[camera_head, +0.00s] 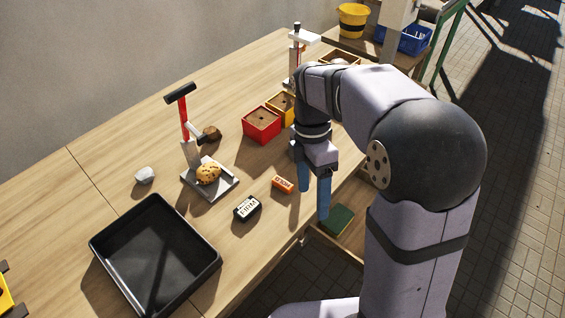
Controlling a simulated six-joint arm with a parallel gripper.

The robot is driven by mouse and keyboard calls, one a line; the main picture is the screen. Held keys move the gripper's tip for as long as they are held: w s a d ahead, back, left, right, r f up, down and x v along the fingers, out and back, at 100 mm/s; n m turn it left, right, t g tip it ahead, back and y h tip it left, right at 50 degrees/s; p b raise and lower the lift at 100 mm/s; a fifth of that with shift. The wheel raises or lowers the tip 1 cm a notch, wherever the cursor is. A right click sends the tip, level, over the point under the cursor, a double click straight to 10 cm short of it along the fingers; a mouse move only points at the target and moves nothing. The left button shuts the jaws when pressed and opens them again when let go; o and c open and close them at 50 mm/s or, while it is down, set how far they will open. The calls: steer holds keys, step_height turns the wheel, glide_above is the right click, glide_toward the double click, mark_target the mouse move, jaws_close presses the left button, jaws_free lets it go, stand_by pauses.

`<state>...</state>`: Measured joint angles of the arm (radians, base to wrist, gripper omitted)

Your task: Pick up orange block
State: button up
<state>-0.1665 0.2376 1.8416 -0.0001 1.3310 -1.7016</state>
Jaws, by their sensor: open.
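The orange block (283,184) lies on the wooden table near its front edge, with dark lettering on its side. My gripper (313,201) has two blue fingers pointing down, spread apart with nothing between them. It hangs just to the right of the orange block, close to the table's front edge. The fingers look apart from the block, but their exact height above the table is hard to tell.
A black-and-white labelled block (247,208) lies left of the orange block. A black tray (157,256), a grey lump (145,175) and a red box (261,125) stand on the wooden table (110,165).

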steer(key=w+a+r+n+t+p, duration=0.1)
steer(key=w+a+r+n+p, duration=0.1)
steer(key=w+r+n+p, duration=0.15)
steer(key=n+t+p, duration=0.2)
steer(key=n+p, duration=0.1)
steer(key=p, duration=0.2)
glide_above(282, 182)
step_height(282, 182, down, 3)
steer(key=shift+d+r+y, duration=0.1)
steer(key=shift+d+y, duration=0.05)
steer(key=shift+y, duration=0.15)
steer(key=shift+w+a+f, duration=0.2)
steer(key=shift+a, duration=0.05)
steer(key=shift+f, duration=1.1)
steer(key=shift+s+d+f+p, duration=0.1)
steer(key=shift+s+f+p, duration=0.1)
steer(key=shift+f+p, duration=1.25)
steer(key=shift+f, duration=1.15)
steer(key=c, duration=1.1)
